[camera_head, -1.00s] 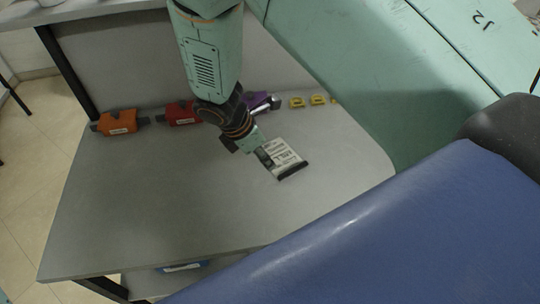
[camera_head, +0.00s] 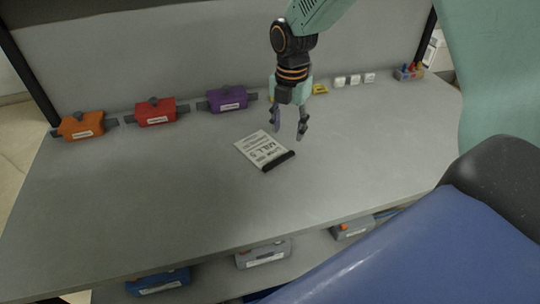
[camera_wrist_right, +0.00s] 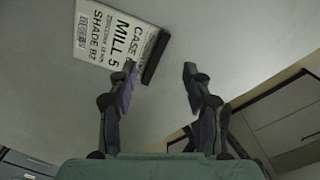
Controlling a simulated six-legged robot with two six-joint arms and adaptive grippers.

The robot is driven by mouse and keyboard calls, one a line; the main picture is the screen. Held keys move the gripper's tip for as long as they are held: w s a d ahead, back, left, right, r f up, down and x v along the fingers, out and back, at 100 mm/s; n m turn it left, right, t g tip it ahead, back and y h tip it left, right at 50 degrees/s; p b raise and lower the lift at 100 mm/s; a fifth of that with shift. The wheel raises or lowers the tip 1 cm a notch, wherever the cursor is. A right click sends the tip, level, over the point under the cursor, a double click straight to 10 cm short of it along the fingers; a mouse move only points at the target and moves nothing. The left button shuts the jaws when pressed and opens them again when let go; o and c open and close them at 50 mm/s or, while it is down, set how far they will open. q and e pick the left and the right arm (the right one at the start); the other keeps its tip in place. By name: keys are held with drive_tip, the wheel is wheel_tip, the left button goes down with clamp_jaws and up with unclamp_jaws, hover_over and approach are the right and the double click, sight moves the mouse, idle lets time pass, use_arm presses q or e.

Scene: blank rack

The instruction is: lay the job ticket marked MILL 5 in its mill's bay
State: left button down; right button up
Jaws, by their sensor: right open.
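The job ticket (camera_head: 259,149), a white card with black print and a dark bar along one edge, lies flat on the grey bench. In the right wrist view the ticket (camera_wrist_right: 103,37) reads MILL 5. My right gripper (camera_head: 289,136) is open and empty above the bench, just right of the ticket. In the wrist view its fingers (camera_wrist_right: 160,75) are apart, with the ticket at upper left beyond them. No bay marked for a mill can be made out. My left gripper is not in view.
Orange (camera_head: 80,125), red (camera_head: 156,112) and purple (camera_head: 228,99) labelled blocks stand along the bench's back. The front bench is clear.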

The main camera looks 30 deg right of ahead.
sight(287, 155)
drive_tip(key=shift+w+a+f, duration=0.1)
drive_tip(key=shift+f, duration=0.2)
drive_tip(key=f, duration=0.7)
drive_tip(key=shift+s, duration=0.2)
drive_tip(key=shift+f, duration=0.2)
drive_tip(key=shift+w, duration=0.1)
drive_tip(key=shift+d, duration=0.2)
drive_tip(key=shift+c, duration=1.2)
drive_tip(key=shift+a, duration=0.2)
drive_tip(key=c, duration=0.4)
drive_tip(key=shift+d, duration=0.15)
clamp_jaws()
